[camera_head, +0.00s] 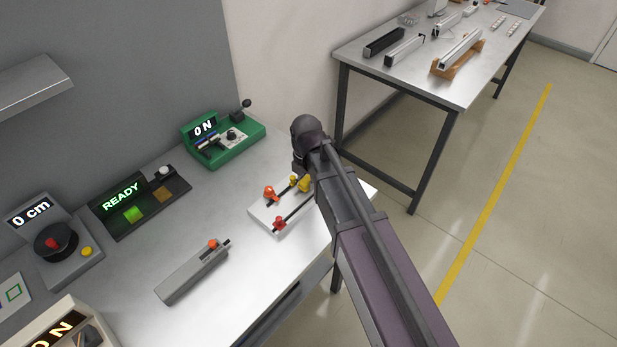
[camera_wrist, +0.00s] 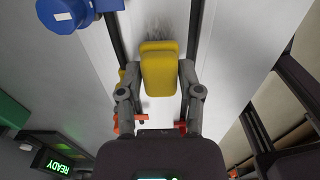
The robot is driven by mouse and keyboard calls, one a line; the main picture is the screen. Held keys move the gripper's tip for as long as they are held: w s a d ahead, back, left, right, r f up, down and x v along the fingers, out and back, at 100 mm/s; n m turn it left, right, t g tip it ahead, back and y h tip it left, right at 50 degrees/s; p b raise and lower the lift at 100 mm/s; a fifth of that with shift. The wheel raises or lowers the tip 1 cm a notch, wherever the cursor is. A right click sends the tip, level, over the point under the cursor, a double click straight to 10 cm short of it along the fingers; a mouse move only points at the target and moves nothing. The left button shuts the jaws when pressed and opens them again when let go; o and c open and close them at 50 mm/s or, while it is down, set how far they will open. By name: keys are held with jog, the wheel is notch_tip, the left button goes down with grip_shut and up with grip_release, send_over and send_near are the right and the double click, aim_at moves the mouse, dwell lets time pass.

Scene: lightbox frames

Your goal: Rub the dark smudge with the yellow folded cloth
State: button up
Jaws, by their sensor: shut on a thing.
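The yellow folded cloth (camera_wrist: 160,70) is between the fingers of my gripper (camera_wrist: 160,85) in the wrist view, and the gripper is shut on it. The dark smudge (camera_wrist: 168,25) shows as grey streaks on a pale surface, just above the cloth's upper edge in the picture. The cloth may hide part of it. I cannot tell whether the cloth touches the surface. In the head view my arm hides the cloth and the smudge.
A white board (camera_head: 262,219) with coloured knobs lies beside my arm on the grey bench (camera_head: 215,220). A green ON device (camera_head: 222,142) and a READY panel (camera_head: 130,203) stand behind it. A blue object (camera_wrist: 68,13) shows upper left in the wrist view.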

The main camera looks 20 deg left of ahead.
aim_at(300, 193)
jog(key=shift+s+a+f, duration=0.1)
jog(key=shift+s+a, duration=0.1)
jog(key=shift+s, duration=0.3)
jog(key=shift+s+a, duration=0.2)
jog(key=shift+s, duration=0.25)
jog(key=shift+s, duration=0.1)
jog(key=shift+s+a, duration=0.3)
jog(key=shift+s, duration=0.4)
jog(key=shift+s+a, duration=0.3)
jog(key=shift+s, duration=0.35)
jog(key=shift+f, duration=0.15)
jog(key=shift+w, duration=0.15)
jog(key=shift+w+d+f+b, duration=0.1)
jog(key=shift+w+d+b, duration=0.1)
jog(key=shift+w, duration=0.25)
jog(key=shift+w+d+b, duration=0.15)
jog(key=shift+w+d, duration=0.05)
jog(key=shift+w, duration=0.25)
jog(key=shift+w+d, duration=0.2)
jog(key=shift+w, duration=0.25)
jog(key=shift+w, duration=0.15)
